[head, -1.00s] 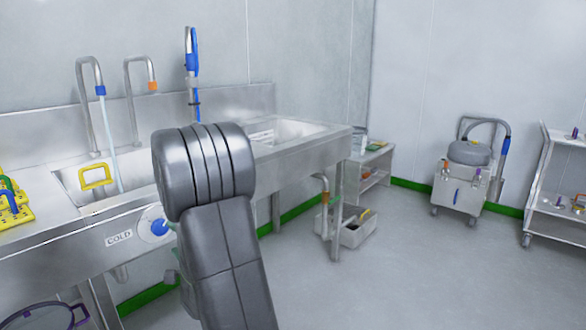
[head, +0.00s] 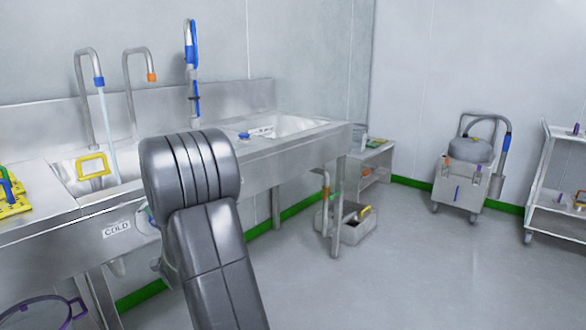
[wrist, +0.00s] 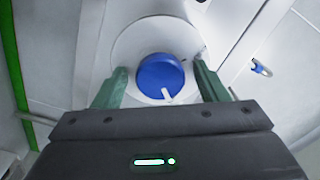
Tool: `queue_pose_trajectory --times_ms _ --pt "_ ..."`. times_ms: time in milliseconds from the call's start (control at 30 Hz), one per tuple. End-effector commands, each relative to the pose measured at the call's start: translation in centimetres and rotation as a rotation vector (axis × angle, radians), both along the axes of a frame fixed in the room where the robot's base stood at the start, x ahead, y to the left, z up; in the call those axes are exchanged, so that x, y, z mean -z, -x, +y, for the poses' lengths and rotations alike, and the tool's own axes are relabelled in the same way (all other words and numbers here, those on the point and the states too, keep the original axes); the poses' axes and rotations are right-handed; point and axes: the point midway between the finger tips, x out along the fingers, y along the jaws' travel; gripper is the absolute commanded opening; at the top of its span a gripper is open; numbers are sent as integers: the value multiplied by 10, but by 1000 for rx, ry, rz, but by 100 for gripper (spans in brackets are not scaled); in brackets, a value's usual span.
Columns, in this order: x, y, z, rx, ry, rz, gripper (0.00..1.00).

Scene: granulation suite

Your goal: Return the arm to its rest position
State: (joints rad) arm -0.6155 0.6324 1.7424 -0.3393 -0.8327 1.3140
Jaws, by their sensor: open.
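My gripper (wrist: 159,72) is open in the wrist view, with its two green fingers apart. A blue round knob (wrist: 161,76) with a white pointer sits on a white disc (wrist: 126,48) ahead of the fingers and shows between them. Nothing is gripped; I cannot tell the exact gap to the knob. In the head view my arm (head: 205,220) is bent in front of the sink unit and hides the knob and most of the gripper, beside the COLD label (head: 116,229).
A steel sink unit (head: 270,165) runs along the wall. Pale water falls from the blue-collared tap (head: 98,82). A yellow-framed item (head: 93,165) is at the left basin. A grey bin (head: 343,224) stands on the floor under the right end.

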Motion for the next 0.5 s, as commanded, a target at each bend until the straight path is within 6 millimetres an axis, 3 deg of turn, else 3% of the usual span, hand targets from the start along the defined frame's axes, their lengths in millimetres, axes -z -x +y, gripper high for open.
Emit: queue_pose_trajectory --times_ms 500 --pt "1 0 0 0 285 -336 67"
